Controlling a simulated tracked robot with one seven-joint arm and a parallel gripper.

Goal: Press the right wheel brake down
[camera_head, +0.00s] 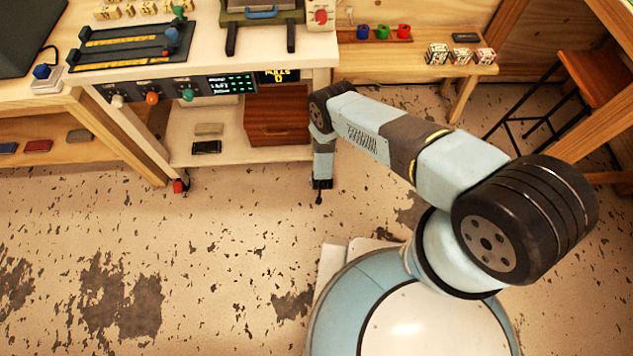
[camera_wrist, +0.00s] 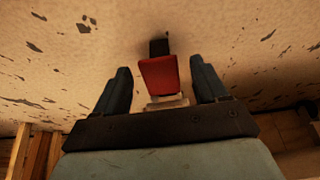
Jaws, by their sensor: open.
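A red brake pedal (camera_wrist: 158,76) shows in the wrist view, between the two dark fingers of my gripper (camera_wrist: 160,66). A small black part (camera_wrist: 159,47) sits just beyond it and a pale bracket (camera_wrist: 167,103) on the near side. My gripper is open, with a gap on each side of the pedal; I cannot tell whether anything touches it. In the head view my gripper (camera_head: 319,190) points down beside the white cart's (camera_head: 262,157) right front corner, and the right wheel and brake are hidden there. The left wheel's red brake (camera_head: 178,186) is visible.
The cart's lower shelf holds a brown drawer box (camera_head: 277,116). A wooden table (camera_head: 85,150) stands at left and a wooden bench (camera_head: 410,62) behind at right. A stool (camera_head: 590,78) stands far right. The speckled floor in front is clear.

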